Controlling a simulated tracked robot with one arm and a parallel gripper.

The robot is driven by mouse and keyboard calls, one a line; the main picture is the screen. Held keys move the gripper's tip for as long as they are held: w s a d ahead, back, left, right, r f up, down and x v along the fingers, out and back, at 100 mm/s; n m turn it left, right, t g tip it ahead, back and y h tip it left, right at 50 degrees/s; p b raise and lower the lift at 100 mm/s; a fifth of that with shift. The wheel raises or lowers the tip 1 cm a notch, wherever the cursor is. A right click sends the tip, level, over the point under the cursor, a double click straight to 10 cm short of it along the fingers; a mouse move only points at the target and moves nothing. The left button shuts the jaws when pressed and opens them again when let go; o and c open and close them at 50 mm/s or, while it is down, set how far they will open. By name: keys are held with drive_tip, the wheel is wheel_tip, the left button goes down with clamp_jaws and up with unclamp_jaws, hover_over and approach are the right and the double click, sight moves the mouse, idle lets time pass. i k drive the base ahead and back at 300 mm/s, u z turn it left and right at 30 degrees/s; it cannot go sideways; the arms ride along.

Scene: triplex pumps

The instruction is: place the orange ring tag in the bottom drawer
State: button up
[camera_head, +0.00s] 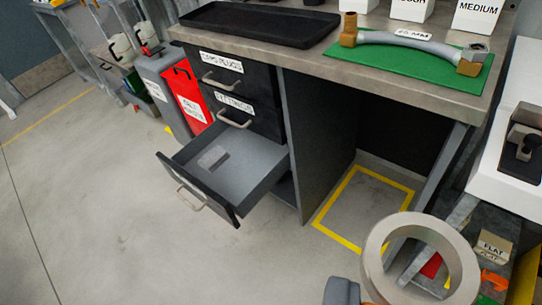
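The bottom drawer (233,160) is pulled out below two shut drawers. Its floor looks bare except for a pale grey patch. A large pale beige-grey ring (372,256) is close to the camera at the lower right, and things behind show through its hole. A little orange-brown shows under its lower left edge; I cannot tell whether this is the orange ring tag. A grey rounded part at the bottom edge, left of the ring, looks like my gripper (342,291). Its fingers are mostly out of frame, so its grip is unclear. A small orange piece (495,281) lies at the far right.
The workbench (330,54) holds a black tray (262,24) and a green mat (405,62) with a hose fitting. A red bin (187,97) stands left of the drawers. Yellow tape (325,205) marks the floor beneath the bench. Open floor lies left of the drawer.

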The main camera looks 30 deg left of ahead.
sight(242, 174)
drive_tip(key=z, duration=0.1)
drive_tip(key=i, duration=1)
drive_tip(key=u, duration=0.1)
